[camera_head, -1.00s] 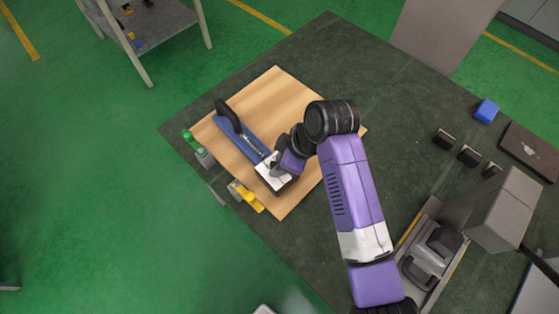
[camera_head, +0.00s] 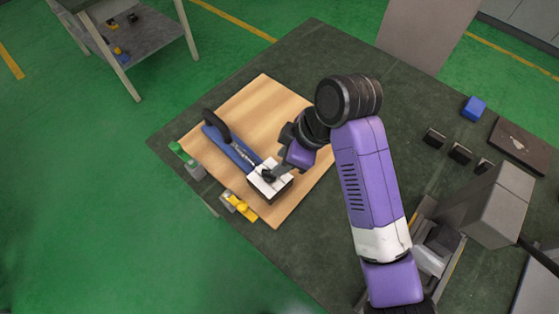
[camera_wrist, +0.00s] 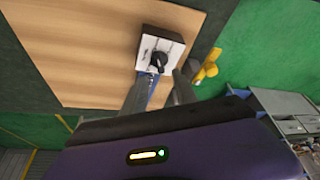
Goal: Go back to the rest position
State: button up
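The heating element (camera_head: 228,147) lies on a wooden board (camera_head: 262,100). It has a blue base, a black curved handle (camera_head: 215,124) at its upper left end and a white-topped box with a black knob (camera_head: 268,175) at its lower right end. My gripper (camera_head: 281,170) is just right of the knob in the head view. In the wrist view my gripper (camera_wrist: 163,85) has its two fingers apart with nothing held between them. The box (camera_wrist: 160,48) lies beyond the fingertips there, and part of the blue base shows between the fingers.
The board lies on a dark green table (camera_head: 320,50). Yellow and green clamps (camera_head: 241,207) sit at the board's lower left edge. Black blocks (camera_head: 460,153), a blue block (camera_head: 474,108) and a grey machine (camera_head: 490,205) stand at the right. The table behind the board is clear.

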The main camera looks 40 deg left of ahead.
dwell(0.5)
jog(key=w+a+r+m+t+y, duration=0.6)
jog(key=w+r, duration=0.1)
jog(key=w, duration=0.1)
jog(key=s+d+m+t+h, duration=0.25)
jog(key=d+m+t, duration=0.4)
jog(key=d, duration=0.65)
jog(key=s+d+m+t+h, duration=0.1)
jog(key=s+d+m+t, duration=0.5)
jog(key=d, duration=0.6)
jog(key=s+d+f+m+g+h+b, duration=0.1)
jog(key=s+d+h, duration=0.5)
jog(key=s+d, duration=1.4)
jog(key=s+f+m+g, duration=0.1)
jog(key=s+m, duration=0.1)
jog(key=s, duration=0.1)
jog(key=shift+s+d+m+h, duration=0.15)
jog(key=shift+s+m+h, duration=0.05)
jog(key=shift+m+h, duration=0.15)
